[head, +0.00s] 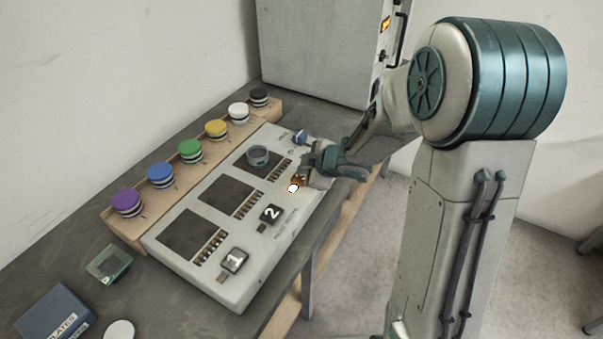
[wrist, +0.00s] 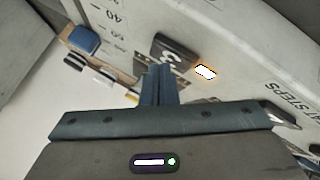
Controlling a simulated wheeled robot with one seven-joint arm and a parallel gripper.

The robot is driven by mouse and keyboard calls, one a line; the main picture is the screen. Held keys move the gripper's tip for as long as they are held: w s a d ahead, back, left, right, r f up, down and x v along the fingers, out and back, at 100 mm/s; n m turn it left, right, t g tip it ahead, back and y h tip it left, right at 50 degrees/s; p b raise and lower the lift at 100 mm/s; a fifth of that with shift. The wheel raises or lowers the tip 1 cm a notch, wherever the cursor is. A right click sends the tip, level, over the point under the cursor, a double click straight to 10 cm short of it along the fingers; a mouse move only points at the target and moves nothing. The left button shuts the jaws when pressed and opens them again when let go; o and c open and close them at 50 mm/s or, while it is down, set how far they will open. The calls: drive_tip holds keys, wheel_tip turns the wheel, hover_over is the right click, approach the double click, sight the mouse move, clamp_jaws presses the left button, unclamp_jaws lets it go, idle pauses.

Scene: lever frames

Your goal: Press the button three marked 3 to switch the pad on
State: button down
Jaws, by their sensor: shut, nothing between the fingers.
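The light grey pad (head: 215,262) lies on the bench with buttons 1 (head: 234,260) and 2 (head: 269,213) along its front edge. Button 3 (wrist: 174,48) is a dark block with a white 3 in the wrist view; my gripper mostly hides it in the head view. A small lamp glows white with an orange rim beside button 3, in the wrist view (wrist: 205,72) and the head view (head: 293,188). My gripper (wrist: 155,72) is shut and empty, its fingertips at button 3 and overlapping its lower edge in the picture. I cannot tell whether they touch.
A blue knob (head: 301,137) with a scale sits at the pad's far end, close to my gripper. A wooden rack (head: 122,229) of coloured round pieces runs behind the pad. A grey ring (head: 258,156) sits in a dark recess. A grey cabinet (head: 320,50) stands at the back.

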drive_tip(key=shift+r+p, duration=0.35)
drive_tip(key=shift+r, duration=0.15)
wheel_tip(320, 180, up, 6)
drive_tip(key=p, duration=0.6)
idle(1.4)
